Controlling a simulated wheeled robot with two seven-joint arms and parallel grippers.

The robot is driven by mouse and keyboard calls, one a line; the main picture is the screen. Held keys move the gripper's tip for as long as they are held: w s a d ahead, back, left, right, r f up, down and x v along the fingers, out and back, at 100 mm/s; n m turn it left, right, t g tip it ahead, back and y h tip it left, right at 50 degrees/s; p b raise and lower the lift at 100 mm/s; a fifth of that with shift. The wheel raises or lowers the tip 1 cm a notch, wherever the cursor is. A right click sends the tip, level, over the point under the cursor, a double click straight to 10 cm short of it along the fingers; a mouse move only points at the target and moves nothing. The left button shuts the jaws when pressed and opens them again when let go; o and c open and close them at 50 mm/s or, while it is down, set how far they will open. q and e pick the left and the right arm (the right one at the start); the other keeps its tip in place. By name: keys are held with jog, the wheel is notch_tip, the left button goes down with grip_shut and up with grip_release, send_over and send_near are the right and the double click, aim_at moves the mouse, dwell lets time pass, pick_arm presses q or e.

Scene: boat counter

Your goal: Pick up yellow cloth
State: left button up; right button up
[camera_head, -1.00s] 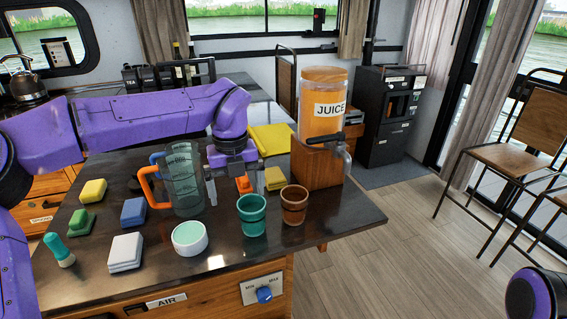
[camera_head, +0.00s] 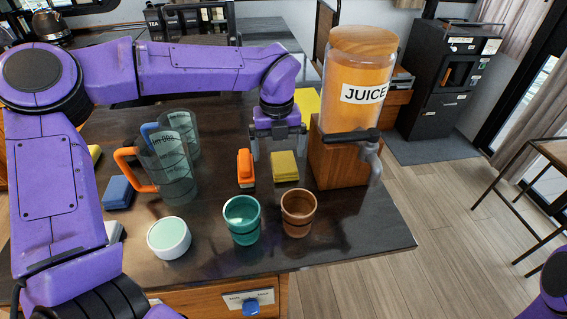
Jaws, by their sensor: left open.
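A small folded yellow cloth (camera_head: 285,166) lies on the dark counter, left of the juice dispenser's wooden stand. A larger yellow cloth (camera_head: 307,103) lies farther back, partly hidden behind my left arm and the dispenser. My left gripper (camera_head: 278,148) points down with its fingers apart and nothing visible between them. It is just behind and above the small yellow cloth in the picture; I cannot tell whether it touches it. My right gripper is out of view; only a purple part of that arm shows at the bottom right.
A teal cup (camera_head: 242,219), a brown cup (camera_head: 298,212), a white bowl (camera_head: 169,238) and measuring jugs (camera_head: 170,172) stand around.

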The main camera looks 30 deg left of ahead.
aim_at(286, 161)
pick_arm(q)
jog(key=shift+w+d+f+p, duration=0.15)
jog(key=shift+f+p, duration=0.2)
jog(key=shift+f, duration=0.35)
jog(key=w+f, duration=0.2)
jog(key=f, duration=0.1)
jog(key=w+f, duration=0.1)
jog(key=shift+d+f, duration=0.1)
jog(key=shift+f, duration=0.25)
jog(key=shift+s+r, duration=0.25)
jog(key=shift+s, duration=0.2)
jog(key=shift+s+r, duration=0.1)
jog(key=shift+s, duration=0.1)
jog(key=c, duration=0.5)
jog(key=shift+w, duration=0.15)
jog(key=c, duration=0.6)
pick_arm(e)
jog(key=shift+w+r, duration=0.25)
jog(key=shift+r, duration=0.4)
pick_arm(q)
jog(key=shift+c, duration=0.2)
